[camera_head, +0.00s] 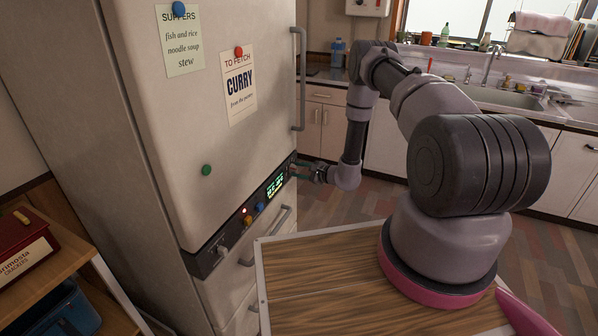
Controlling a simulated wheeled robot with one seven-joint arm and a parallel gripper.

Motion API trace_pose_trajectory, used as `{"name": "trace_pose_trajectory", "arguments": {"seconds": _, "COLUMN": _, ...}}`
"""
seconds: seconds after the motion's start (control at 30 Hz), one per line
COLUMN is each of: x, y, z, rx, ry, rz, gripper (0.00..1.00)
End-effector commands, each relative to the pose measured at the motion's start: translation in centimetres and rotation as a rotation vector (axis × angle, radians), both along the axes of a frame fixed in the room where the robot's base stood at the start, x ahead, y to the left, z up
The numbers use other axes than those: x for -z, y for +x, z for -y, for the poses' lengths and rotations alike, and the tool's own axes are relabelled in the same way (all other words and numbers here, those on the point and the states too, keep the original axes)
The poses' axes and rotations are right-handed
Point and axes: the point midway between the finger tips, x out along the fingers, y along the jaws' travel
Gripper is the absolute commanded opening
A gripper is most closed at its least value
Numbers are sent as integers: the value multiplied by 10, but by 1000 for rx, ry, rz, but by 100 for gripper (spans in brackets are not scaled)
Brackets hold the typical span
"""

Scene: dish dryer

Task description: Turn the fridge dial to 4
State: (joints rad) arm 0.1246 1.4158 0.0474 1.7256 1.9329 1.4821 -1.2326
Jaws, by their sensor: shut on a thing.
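The fridge (150,110) stands at the left with a dark control panel (215,252) across its front, between the upper door and a lower drawer. The panel has a lit green display (275,186). My gripper (301,169) is at the right end of the panel, just right of the display, reaching in from the right. It is shut on what appears to be the fridge dial, which the fingers hide. The dial's marks and its setting are too small and covered to read.
A vertical door handle (301,80) is above my gripper. A wooden-topped surface (330,285) lies in front; open floor (385,193) is behind.

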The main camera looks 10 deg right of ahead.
Motion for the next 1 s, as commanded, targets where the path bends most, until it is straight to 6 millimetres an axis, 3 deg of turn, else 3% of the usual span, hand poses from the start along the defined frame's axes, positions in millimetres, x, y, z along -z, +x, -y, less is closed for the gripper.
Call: {"name": "trace_pose_trajectory", "arguments": {"seconds": 1.0, "x": -1, "y": 6, "z": 6, "rx": -1, "ry": 552, "rz": -761, "gripper": 0}}
